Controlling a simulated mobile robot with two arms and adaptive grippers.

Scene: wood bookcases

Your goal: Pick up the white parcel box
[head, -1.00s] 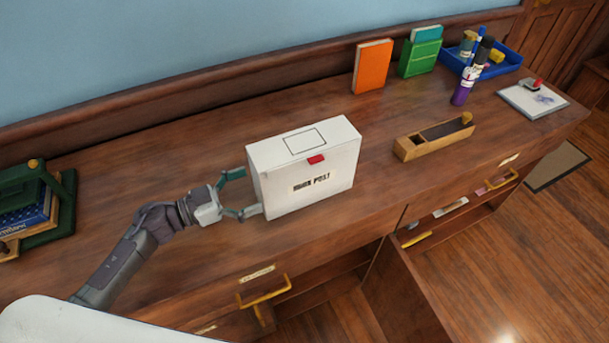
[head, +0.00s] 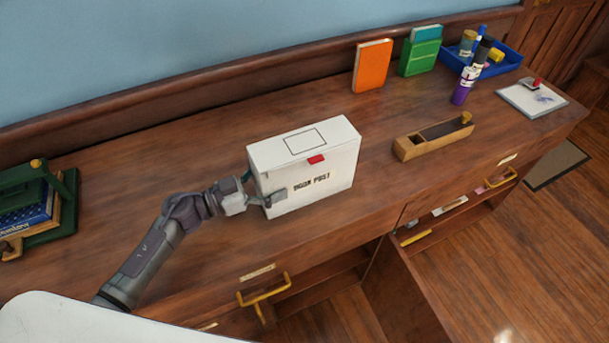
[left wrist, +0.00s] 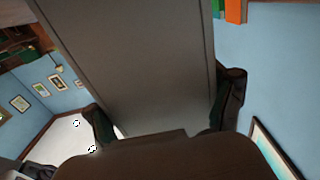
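The white parcel box (head: 335,172) stands upright on the wooden counter, with a red tab and dark lettering on its front. My left gripper (head: 263,187) is at its left end in the head view. One finger lies across the front face; the other goes behind the box and is mostly hidden. In the left wrist view the box (left wrist: 140,60) fills the space between the two dark fingers, shaded grey. A thin light gap shows beside the left finger there, so the fingers straddle the box and look open. My right gripper is not in view.
A wooden tray (head: 408,152) lies right of the box. An orange book (head: 372,66), green holder (head: 419,58) and blue bin (head: 510,62) stand along the back. A green book rack (head: 66,212) is at the left. Drawers below the counter stand open.

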